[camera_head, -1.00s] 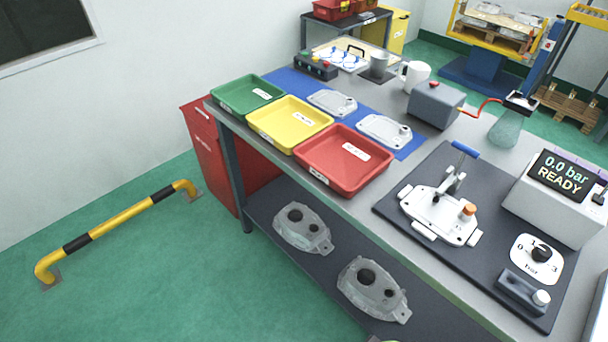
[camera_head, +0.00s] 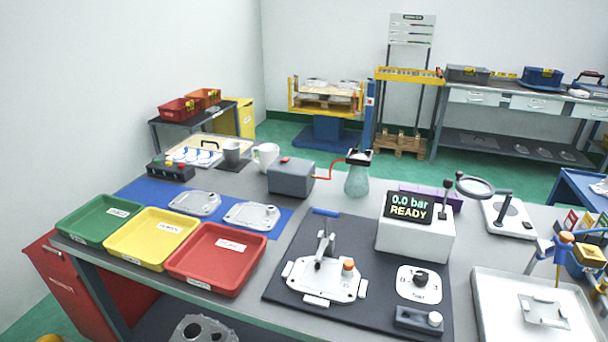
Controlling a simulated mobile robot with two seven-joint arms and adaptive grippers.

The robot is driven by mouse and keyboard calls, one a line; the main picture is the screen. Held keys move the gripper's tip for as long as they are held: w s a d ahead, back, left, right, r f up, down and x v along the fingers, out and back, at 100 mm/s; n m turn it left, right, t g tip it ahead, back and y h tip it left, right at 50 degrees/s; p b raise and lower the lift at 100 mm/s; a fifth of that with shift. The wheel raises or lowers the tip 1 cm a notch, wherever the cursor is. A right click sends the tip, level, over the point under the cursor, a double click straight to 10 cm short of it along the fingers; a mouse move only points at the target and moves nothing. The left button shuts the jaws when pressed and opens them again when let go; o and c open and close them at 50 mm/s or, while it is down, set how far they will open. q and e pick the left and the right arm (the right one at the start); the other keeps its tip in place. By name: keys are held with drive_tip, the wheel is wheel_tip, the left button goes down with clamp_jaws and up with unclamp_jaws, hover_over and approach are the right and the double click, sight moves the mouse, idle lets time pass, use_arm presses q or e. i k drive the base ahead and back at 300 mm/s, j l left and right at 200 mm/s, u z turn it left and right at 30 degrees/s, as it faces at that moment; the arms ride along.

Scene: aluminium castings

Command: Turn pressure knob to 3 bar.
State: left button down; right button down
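The pressure knob (camera_head: 421,279) is a small black knob on a white round-cornered dial plate (camera_head: 408,290), lying on the dark mat at the right of the bench. Its pointer direction is too small to tell now. The display box (camera_head: 415,238) behind it reads "0.0 bar READY". A white clamping fixture (camera_head: 312,280) with an orange knob and a blue-handled lever stands left of the dial. A dark block with a white button (camera_head: 418,319) lies in front of the dial. Neither of my grippers shows in the view.
Green (camera_head: 78,226), yellow (camera_head: 138,251) and red (camera_head: 197,277) trays line the front left. A grey box (camera_head: 291,178) and a green-tinted flask (camera_head: 357,180) stand behind the mat. A white tray (camera_head: 486,284) and a magnifier (camera_head: 476,188) are at the right.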

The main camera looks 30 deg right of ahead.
sight(421, 279)
drive_tip(key=z, duration=1.45)
